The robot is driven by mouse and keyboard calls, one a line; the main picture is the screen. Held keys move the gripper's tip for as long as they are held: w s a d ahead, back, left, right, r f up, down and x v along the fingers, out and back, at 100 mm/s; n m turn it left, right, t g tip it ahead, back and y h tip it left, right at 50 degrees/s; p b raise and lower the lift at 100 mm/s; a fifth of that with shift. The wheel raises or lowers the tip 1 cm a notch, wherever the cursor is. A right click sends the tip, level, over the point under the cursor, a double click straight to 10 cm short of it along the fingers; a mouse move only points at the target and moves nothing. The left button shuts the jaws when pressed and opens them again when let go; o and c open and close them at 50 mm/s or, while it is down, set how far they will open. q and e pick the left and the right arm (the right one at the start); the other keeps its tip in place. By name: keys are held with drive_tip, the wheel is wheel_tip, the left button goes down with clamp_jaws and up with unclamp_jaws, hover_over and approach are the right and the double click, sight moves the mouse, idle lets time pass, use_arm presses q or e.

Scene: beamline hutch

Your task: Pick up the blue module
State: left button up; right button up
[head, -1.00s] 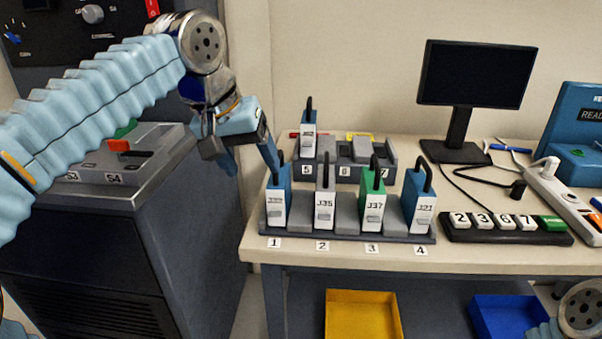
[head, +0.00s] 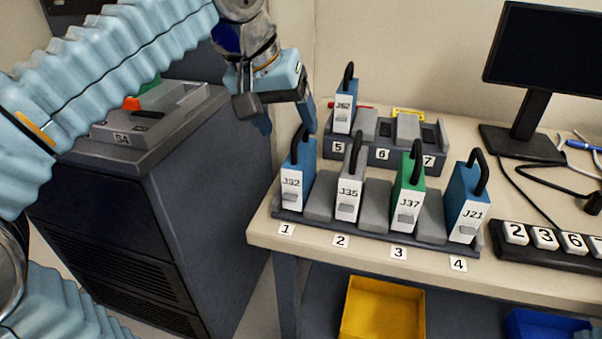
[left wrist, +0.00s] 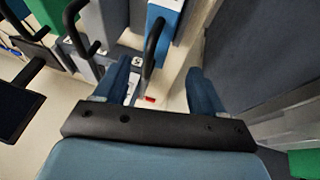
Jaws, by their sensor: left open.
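Three blue modules with white fronts and black loop handles show in the head view. J32 (head: 293,185) stands in slot 1 and J21 (head: 468,211) in slot 4 of the front rack (head: 321,197). J62 (head: 344,107) stands in slot 5 of the rear rack (head: 374,156). My left gripper (head: 286,121) is open and empty, up and slightly left of J32's handle. The left wrist view shows its spread fingers (left wrist: 160,90) with nothing between them. A blue module (left wrist: 165,6) lies beyond them there; its label is unreadable. My right gripper is out of view.
Grey J35 (head: 350,187) and green J37 (head: 409,197) stand between J32 and J21. A monitor (head: 541,50) and a numbered black strip (head: 560,243) are at the right. A dark cabinet (head: 150,230) stands left. Yellow (head: 384,310) and blue (head: 545,326) bins sit below the bench.

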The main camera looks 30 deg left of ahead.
sight(303, 146)
use_arm(q)
drive_tip(key=x, duration=0.5)
drive_tip(key=shift+w+d+f, duration=0.1)
drive_tip(key=shift+d, duration=0.2)
drive_tip(key=c, duration=1.3)
drive_tip(key=shift+o, duration=0.2)
drive_tip(key=shift+r, duration=0.35)
clamp_jaws()
drive_tip(key=v, duration=0.3)
drive_tip(key=shift+w+r, duration=0.25)
drive_tip(key=shift+r, duration=0.3)
drive_tip(key=s+a+r, duration=0.1)
drive_tip(key=s+r, duration=0.3)
drive_tip(key=s, duration=0.2)
drive_tip(key=s+a+r+p, duration=0.1)
drive_tip(key=s+r, duration=0.3)
drive_tip(key=s, duration=0.3)
drive_tip(key=shift+a+r, duration=0.2)
drive_tip(key=shift+r, duration=0.1)
